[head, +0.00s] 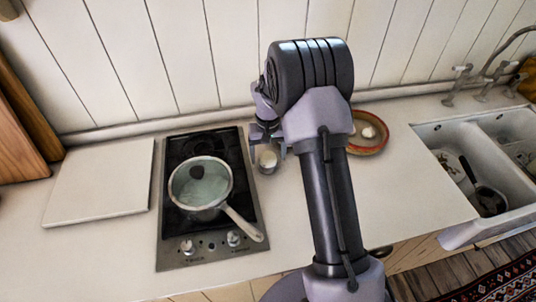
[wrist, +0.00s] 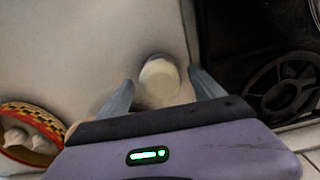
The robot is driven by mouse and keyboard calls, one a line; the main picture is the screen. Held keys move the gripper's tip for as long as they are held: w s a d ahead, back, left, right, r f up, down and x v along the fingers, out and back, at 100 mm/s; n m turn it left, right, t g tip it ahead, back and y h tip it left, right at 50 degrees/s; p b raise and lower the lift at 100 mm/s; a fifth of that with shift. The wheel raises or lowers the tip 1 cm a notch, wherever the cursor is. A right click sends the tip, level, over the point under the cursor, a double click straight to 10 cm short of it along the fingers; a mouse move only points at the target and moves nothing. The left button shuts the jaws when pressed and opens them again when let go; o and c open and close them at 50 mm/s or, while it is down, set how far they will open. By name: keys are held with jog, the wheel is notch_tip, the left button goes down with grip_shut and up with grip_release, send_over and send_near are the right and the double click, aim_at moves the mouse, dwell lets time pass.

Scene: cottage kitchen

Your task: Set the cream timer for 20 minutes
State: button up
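The cream timer (head: 267,161) is a small round thing standing on the pale counter, just right of the hob. In the wrist view the cream timer (wrist: 160,80) shows its pale round top between my two fingertips, with a gap on each side. My gripper (head: 268,146) is open and empty, over the counter at the timer; it also shows in the wrist view (wrist: 161,80). I cannot tell how high the fingertips are above the timer. No dial marks can be read on it.
A black hob (head: 173,150) carries a lidded pot (head: 201,184), its handle pointing front right. A red-rimmed bowl (head: 374,149) with white things in it stands right of my arm. A sink (head: 452,134) is at right. A white board (head: 98,182) lies at left.

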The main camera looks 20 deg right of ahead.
aim_at(268, 155)
notch_tip(268, 155, up, 17)
jog(key=p, duration=0.4)
jog(key=shift+r, duration=0.2)
